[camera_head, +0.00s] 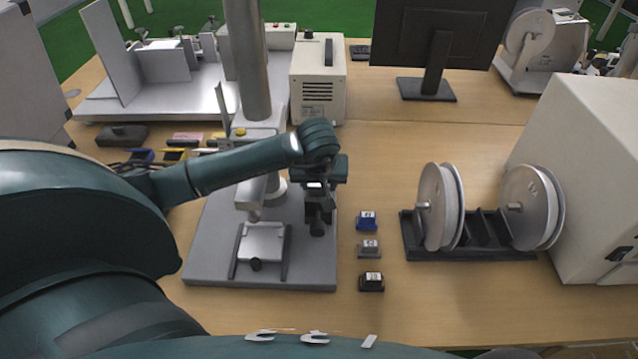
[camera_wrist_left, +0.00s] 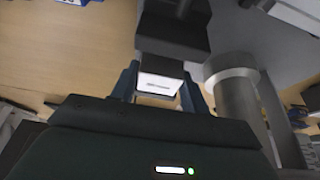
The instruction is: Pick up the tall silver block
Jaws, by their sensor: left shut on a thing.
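My left gripper (camera_head: 318,215) points down over the right part of the grey base plate of a stand. In the left wrist view its two fingers (camera_wrist_left: 159,88) are shut on a block with a white label (camera_wrist_left: 160,84); its body is mostly hidden and looks dark grey. I cannot tell whether this is the tall silver block. To the right of the plate, a blue block (camera_head: 367,220), a grey block (camera_head: 369,249) and a black block (camera_head: 371,282) stand in a row on the table, each with a white label. My right gripper is not in view.
The stand's base plate (camera_head: 210,262) carries a column and a small platform (camera_head: 262,243). A black rack (camera_head: 480,252) with reels stands to the right, beside a white cabinet (camera_head: 590,170). A beige box (camera_head: 318,90) and a monitor (camera_head: 440,35) are behind. The table's front right is bare.

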